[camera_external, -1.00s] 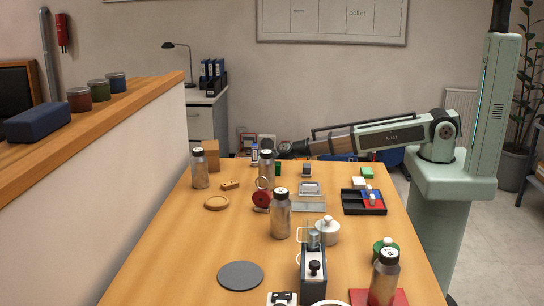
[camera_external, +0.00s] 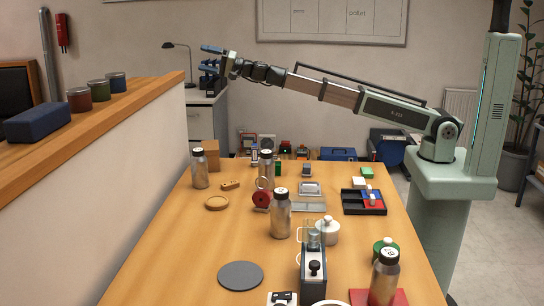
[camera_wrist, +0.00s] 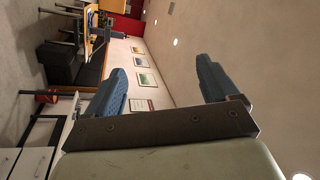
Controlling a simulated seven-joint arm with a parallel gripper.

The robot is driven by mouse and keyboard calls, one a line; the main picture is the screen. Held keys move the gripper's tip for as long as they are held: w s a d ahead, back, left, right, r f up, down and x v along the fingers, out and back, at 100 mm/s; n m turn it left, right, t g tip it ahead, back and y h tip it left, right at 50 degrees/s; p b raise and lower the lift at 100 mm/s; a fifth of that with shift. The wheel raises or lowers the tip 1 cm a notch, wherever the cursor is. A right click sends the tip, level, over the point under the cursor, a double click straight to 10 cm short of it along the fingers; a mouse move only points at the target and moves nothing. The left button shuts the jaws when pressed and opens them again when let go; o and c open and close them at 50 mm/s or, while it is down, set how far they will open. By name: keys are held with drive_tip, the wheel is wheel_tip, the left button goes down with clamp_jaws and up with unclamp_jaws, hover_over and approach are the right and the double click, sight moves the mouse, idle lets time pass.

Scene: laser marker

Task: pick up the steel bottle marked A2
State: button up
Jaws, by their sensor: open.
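Several steel bottles with dark caps stand upright on the wooden table. One stands at the far left (camera_external: 200,172), one toward the back middle (camera_external: 266,172), one in the middle (camera_external: 281,217), and one at the front right (camera_external: 383,283). Their markings are too small to read, so I cannot tell which is A2. My gripper (camera_external: 209,61) is raised high at the back left, above and beyond the table's far end, apart from every bottle. Its blue fingers are spread and empty; the wrist view also shows the gripper (camera_wrist: 163,76) open, with no bottle in sight.
A black divided tray (camera_external: 352,208) lies at the right, and a grey disc (camera_external: 240,275) at the front. A dark upright device (camera_external: 313,270) stands near the middle bottle. A wall with a wooden ledge (camera_external: 150,95) rises along the left. The table's left front is clear.

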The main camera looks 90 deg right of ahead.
drive_tip(key=s+a+r+m+t+y, duration=0.1)
drive_tip(key=a+r, duration=0.3)
drive_tip(key=r, duration=0.4)
drive_tip(key=s+a+r+t+y, duration=0.1)
drive_tip(key=a+r+y, duration=0.1)
drive_tip(key=a+r, duration=0.5)
drive_tip(key=s+a+f+n+g+y, duration=0.2)
drive_tip(key=a+g+y, duration=0.3)
drive_tip(key=a, duration=0.6)
drive_tip(key=s+a+f+n+g+y, duration=0.1)
drive_tip(key=a+f+n+g+y, duration=0.25)
drive_tip(key=a, duration=0.85)
drive_tip(key=s+a+f+g, duration=0.4)
drive_tip(key=a+f+g, duration=0.1)
drive_tip(key=a, duration=0.3)
drive_tip(key=m+g+h, duration=0.9)
drive_tip(key=m+h, duration=0.3)
drive_tip(key=h, duration=0.1)
hover_over(281, 190)
wheel_tip(281, 190, down, 19)
drive_tip(key=shift+n, duration=0.25)
wheel_tip(281, 190, down, 13)
drive_tip(key=shift+a+r, duration=0.1)
